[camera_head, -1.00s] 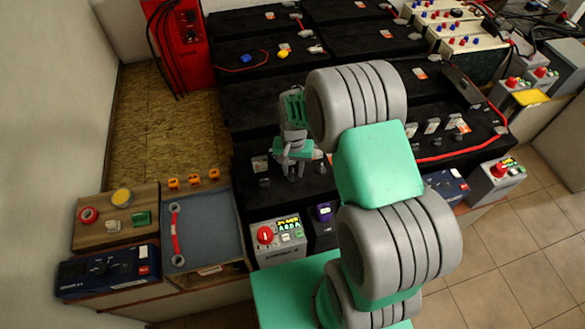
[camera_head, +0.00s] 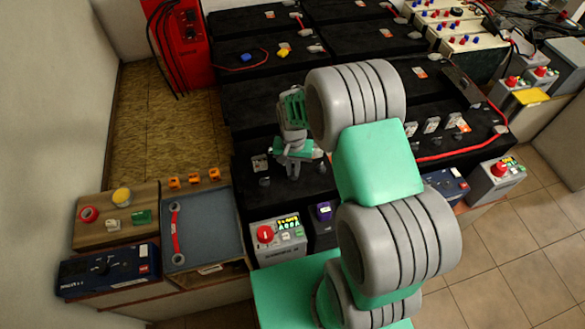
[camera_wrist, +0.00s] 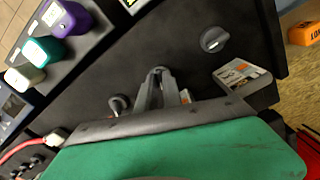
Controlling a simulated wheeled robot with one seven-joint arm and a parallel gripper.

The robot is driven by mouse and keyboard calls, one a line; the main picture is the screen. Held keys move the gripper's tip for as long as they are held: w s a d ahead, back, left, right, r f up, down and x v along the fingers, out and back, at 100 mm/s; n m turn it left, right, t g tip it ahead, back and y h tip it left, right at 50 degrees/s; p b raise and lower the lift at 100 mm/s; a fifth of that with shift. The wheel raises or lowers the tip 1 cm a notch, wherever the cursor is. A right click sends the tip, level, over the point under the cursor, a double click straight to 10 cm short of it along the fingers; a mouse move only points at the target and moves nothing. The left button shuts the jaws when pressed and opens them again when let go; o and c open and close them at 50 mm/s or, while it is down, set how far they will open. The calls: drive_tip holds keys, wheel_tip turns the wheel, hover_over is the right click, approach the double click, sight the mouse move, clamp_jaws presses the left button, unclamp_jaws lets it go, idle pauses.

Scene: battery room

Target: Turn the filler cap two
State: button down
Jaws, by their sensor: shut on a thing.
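My gripper (camera_head: 293,174) reaches down onto the top of a black battery (camera_head: 245,202) in the head view. In the wrist view my gripper (camera_wrist: 157,76) is shut, its fingertips close together over the middle of the battery's row of caps. Filler cap two is between the fingertips and mostly hidden by them. A grey round filler cap (camera_wrist: 214,39) with a raised grip sits apart on one side of the fingers. Another dark cap (camera_wrist: 118,104) shows on the other side, close to the fingers. How far the held cap is turned cannot be told.
A labelled block (camera_wrist: 241,74) stands on the battery near the fingers. A grey box with a red knob (camera_head: 265,233) stands in front of the battery. A blue tray (camera_head: 205,235) and a wooden board (camera_head: 92,236) lie to the left. More black batteries stand behind.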

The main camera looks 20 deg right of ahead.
sight(293, 172)
drive_tip(key=shift+m, duration=0.3)
drive_tip(key=m+b, duration=0.1)
drive_tip(key=m, duration=0.1)
drive_tip(key=shift+m, duration=0.4)
drive_tip(key=m+b, duration=0.1)
drive_tip(key=m, duration=0.2)
drive_tip(key=shift+m, duration=0.3)
drive_tip(key=m+b, duration=0.1)
drive_tip(key=m, duration=0.5)
drive_tip(key=shift+m, duration=0.3)
drive_tip(key=c, duration=1.5)
unclamp_jaws()
wheel_tip(293, 172, up, 8)
drive_tip(key=shift+f+b, duration=0.1)
drive_tip(key=shift+b, duration=0.25)
